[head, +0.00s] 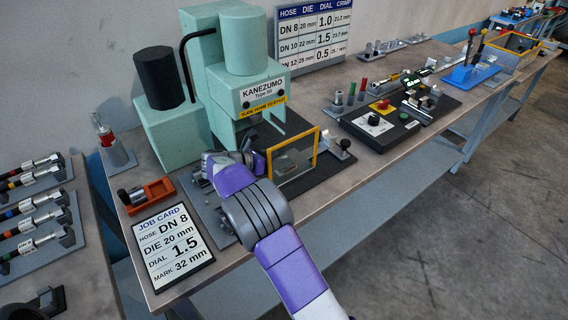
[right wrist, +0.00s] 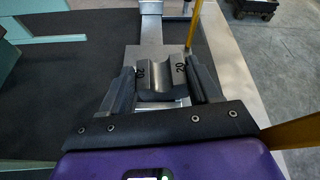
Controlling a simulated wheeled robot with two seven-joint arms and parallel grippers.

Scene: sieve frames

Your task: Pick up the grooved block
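The grooved block (right wrist: 159,80) is a grey metal piece with a rounded channel along its top and the number 20 on both sides of the channel. In the right wrist view it lies between the two dark fingers of my right gripper (right wrist: 160,88). The fingers are close along both its sides; whether they press on it cannot be told. In the head view my right gripper (head: 243,157) is at the front of the green press (head: 248,95), and I cannot make out the block there. My left gripper is out of view.
A clear guard with a yellow frame (head: 293,158) stands right of my gripper. The job card (head: 172,249) lies at the bench's front left, beside an orange holder (head: 147,195). A black control panel (head: 400,120) sits further right. Bare bench front lies between.

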